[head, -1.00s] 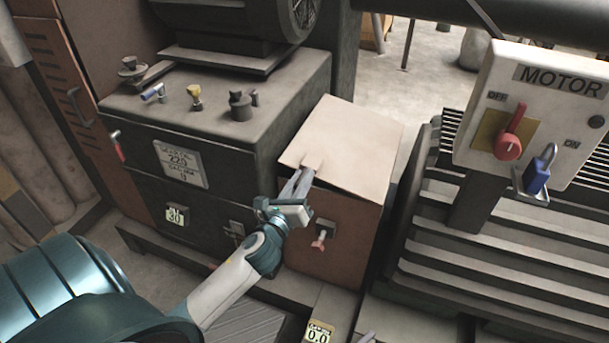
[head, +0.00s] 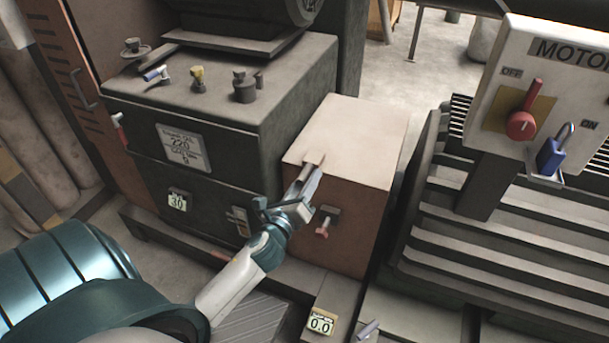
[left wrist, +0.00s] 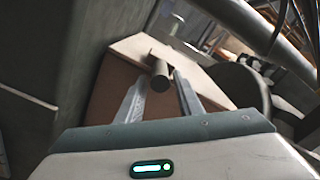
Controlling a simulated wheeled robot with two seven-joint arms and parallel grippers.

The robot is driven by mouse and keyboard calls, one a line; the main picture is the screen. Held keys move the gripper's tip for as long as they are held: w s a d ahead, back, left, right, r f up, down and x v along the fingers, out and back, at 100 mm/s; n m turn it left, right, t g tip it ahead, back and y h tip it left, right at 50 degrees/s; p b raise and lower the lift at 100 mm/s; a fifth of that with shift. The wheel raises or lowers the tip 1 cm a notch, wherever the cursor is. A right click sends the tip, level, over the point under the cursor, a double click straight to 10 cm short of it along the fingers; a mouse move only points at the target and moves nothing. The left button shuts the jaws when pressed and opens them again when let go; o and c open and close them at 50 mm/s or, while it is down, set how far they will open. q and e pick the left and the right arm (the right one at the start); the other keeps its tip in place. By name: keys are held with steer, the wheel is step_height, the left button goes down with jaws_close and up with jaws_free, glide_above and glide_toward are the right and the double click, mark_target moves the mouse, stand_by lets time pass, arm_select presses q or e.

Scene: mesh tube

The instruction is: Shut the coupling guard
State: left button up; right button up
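The coupling guard (head: 345,200) is a brown box with a beige lid (head: 350,135), between the dark gearbox and the ribbed motor. The lid lies flat on the box with no clear gap along its front edge. My left gripper (head: 310,172) is at the lid's front edge, by a small tab. In the left wrist view its fingers (left wrist: 160,88) are apart, with a round grey stub (left wrist: 160,76) between or just beyond their tips; contact is unclear. A red-handled latch (head: 325,224) is on the guard's front. My right gripper is out of view.
The dark gearbox (head: 220,130) with small fittings on top stands left of the guard. The ribbed motor (head: 490,250) and a motor switch box (head: 550,95) with red knob and blue padlock (head: 553,153) are at right. A small 0.0 display (head: 320,324) is low in front.

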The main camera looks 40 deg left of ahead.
arm_select(q)
steer(key=shift+w+a+r, duration=0.1)
steer(key=shift+w+r, duration=0.05)
steer(key=shift+r, duration=0.05)
steer(key=shift+a+r, duration=0.1)
steer(key=shift+r, duration=0.05)
steer(key=shift+s, duration=0.2)
